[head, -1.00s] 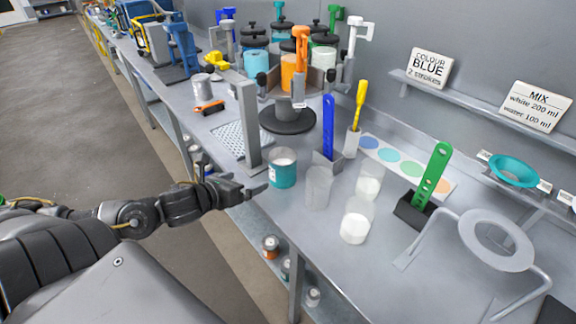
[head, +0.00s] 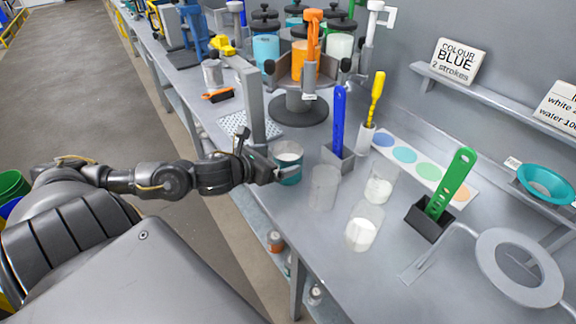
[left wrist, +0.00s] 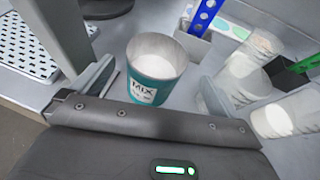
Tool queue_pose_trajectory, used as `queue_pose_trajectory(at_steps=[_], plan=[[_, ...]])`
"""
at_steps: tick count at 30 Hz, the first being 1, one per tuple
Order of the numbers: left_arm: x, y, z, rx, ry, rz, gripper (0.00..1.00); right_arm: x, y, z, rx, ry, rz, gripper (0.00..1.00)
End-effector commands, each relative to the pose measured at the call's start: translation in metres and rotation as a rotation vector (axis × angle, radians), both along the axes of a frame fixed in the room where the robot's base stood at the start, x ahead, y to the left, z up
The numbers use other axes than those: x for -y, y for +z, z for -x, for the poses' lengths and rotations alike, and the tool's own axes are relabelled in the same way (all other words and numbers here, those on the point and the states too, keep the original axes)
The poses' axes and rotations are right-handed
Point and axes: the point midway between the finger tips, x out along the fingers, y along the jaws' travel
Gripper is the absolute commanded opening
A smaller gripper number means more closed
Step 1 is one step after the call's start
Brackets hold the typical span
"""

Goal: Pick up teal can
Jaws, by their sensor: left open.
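The teal can (head: 289,165) is an open, upright can with white contents and a "MIX" label. It stands on the grey bench near its front edge, and it also shows in the left wrist view (left wrist: 155,80). My left gripper (head: 285,172) is open at the can in the head view. In the left wrist view my left gripper (left wrist: 150,90) has one finger on each side of the can, with the can between them. Visible gaps separate the can from the fingers there. My right gripper is not in view.
A grey post (head: 253,105) stands just behind the can. A clear empty beaker (head: 324,187) stands close to its right, with white-filled beakers (head: 363,227) beyond. A blue tool (head: 339,125) stands in a grey holder behind.

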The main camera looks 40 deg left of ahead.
Motion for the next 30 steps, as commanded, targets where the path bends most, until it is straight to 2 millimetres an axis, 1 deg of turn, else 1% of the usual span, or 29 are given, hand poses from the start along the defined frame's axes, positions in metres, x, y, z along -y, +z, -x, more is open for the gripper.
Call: queue_pose_trajectory(at_steps=[1,3,8,10,12,16,18,21,29,30], plan=[[0.000,0.001,-0.004,0.001,0.000,0.001,1.00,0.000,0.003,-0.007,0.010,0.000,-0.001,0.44],[0.001,-0.001,-0.006,0.001,-0.002,0.001,1.00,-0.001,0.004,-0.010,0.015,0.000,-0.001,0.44],[0.002,-0.003,-0.008,-0.001,-0.002,0.000,1.00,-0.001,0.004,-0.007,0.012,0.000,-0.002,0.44],[0.001,-0.003,-0.010,-0.001,-0.001,0.001,1.00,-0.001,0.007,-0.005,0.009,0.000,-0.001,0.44],[-0.001,-0.003,-0.018,0.001,0.001,0.002,1.00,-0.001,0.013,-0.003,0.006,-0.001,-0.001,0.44],[-0.003,-0.009,-0.036,0.000,0.000,0.003,1.00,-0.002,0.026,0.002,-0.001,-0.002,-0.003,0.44],[-0.003,-0.014,-0.045,0.001,0.001,0.003,1.00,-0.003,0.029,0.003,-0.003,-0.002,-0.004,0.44],[-0.002,-0.020,-0.053,0.000,0.000,0.002,1.00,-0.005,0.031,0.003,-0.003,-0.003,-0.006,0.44],[-0.001,-0.023,-0.056,-0.001,-0.002,0.000,1.00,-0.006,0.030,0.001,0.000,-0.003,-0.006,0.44],[-0.001,-0.023,-0.056,-0.001,-0.002,0.000,0.97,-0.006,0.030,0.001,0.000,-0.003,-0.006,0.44]])
